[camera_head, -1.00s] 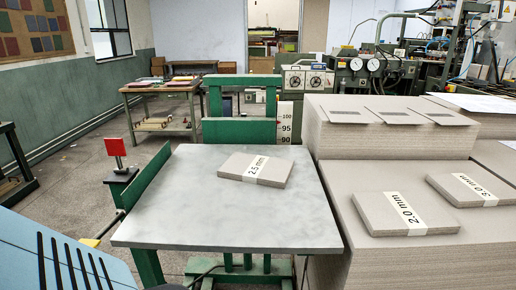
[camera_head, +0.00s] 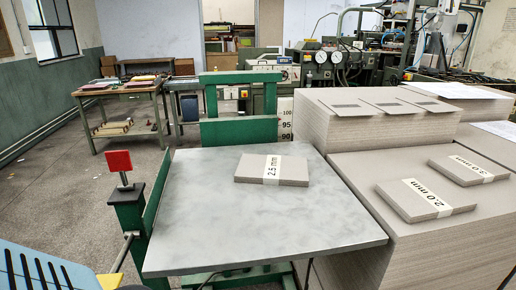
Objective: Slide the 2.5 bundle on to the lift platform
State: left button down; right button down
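The 2.5 mm bundle (camera_head: 293,171), a flat stack of grey board with a white paper band, lies on the grey top of the lift platform (camera_head: 250,225), toward its back right. It lies wholly within the platform edges. The platform has a green frame with a green back stop (camera_head: 238,131) and a green side rail (camera_head: 158,193) on the left. Neither of my grippers shows in the head view.
On the right stand tall grey board stacks (camera_head: 385,130). A 2.0 mm bundle (camera_head: 398,201) and a 3.0 mm bundle (camera_head: 487,168) lie on the nearer one. A red square (camera_head: 118,161) stands on a post at left. A workbench (camera_head: 122,91) is farther back.

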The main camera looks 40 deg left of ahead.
aim_at(275, 170)
jog(key=k+j, duration=0.2)
jog(key=j, duration=0.2)
jog(key=k+j, duration=0.15)
jog(key=j, duration=0.25)
jog(key=k+j, duration=0.2)
jog(key=j, duration=0.2)
